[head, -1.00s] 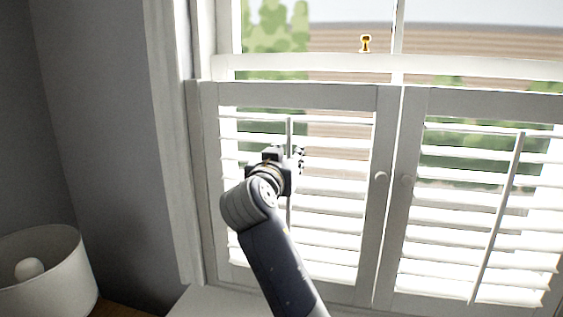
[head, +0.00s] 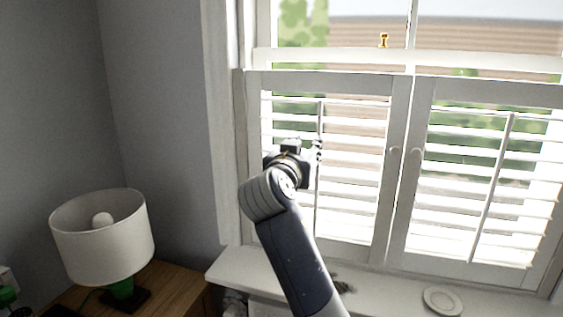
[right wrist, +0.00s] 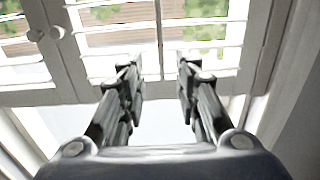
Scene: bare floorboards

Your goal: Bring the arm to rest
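My right arm reaches up from the bottom of the head view toward the shuttered window. Its gripper (head: 312,158) is in front of the left shutter (head: 330,160), and its fingers are small and partly hidden there. In the right wrist view the same gripper (right wrist: 160,80) shows two dark fingers held well apart with nothing between them. The shutter slats and white sill lie beyond the fingers. My left gripper is in neither view.
A white lamp (head: 103,240) with a green base stands on a wooden table (head: 180,290) at lower left. A small round dish (head: 442,301) sits on the white sill (head: 400,296). A brass window catch (head: 383,40) is above the shutters. Grey wall fills the left.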

